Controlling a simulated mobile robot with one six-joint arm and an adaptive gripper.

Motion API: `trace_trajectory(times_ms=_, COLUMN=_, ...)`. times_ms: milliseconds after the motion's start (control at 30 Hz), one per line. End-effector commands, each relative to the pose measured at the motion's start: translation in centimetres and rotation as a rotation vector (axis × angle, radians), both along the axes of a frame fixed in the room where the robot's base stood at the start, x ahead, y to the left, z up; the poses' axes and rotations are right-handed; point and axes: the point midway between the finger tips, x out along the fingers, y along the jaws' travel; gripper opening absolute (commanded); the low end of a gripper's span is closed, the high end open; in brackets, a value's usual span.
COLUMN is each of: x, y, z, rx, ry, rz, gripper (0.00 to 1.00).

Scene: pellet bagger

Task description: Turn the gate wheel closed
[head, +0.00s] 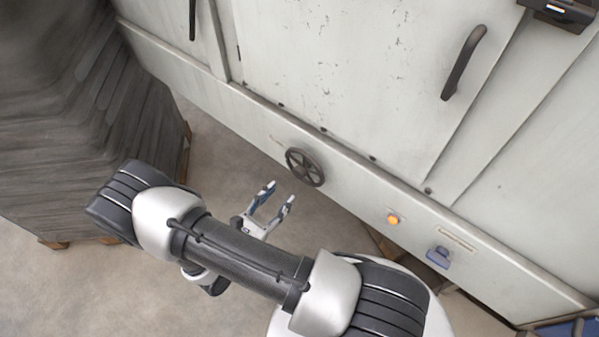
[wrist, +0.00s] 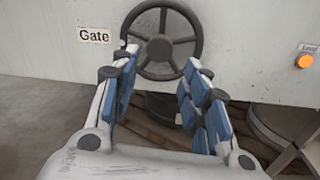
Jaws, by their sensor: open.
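The gate wheel (head: 305,167) is a dark spoked handwheel on the lower front panel of the pale machine. In the wrist view the wheel (wrist: 160,47) stands upright, straight ahead beyond my fingertips, beside a label reading "Gate" (wrist: 94,35). My gripper (head: 277,193) is open and empty, its blue-padded fingers pointing at the wheel from the lower left in the head view. In the wrist view my gripper (wrist: 162,75) has one finger on each side of the wheel's lower part. A gap shows between fingertips and wheel in the head view.
An orange lamp (head: 392,219), labelled "Level" in the wrist view, and a blue device (head: 438,257) sit right of the wheel. Dark handles (head: 464,62) stick out from the doors above. A dark wrapped stack (head: 75,130) stands at the left. Floor (head: 215,150) between stack and machine is clear.

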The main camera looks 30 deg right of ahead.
Motion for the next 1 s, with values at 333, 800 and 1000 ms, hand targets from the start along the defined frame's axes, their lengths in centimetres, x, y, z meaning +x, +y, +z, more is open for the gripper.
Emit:
trace_trajectory(times_ms=333, x=3.0, y=-6.8, z=0.0, rx=0.001, ry=-0.001, rz=-0.006, gripper=0.42)
trace_trajectory(times_ms=800, x=4.4, y=-9.6, z=0.0, rx=0.001, ry=-0.001, rz=-0.001, gripper=0.42)
trace_trajectory(times_ms=1000, x=4.4, y=-9.6, z=0.0, rx=0.001, ry=-0.001, rz=-0.001, gripper=0.37)
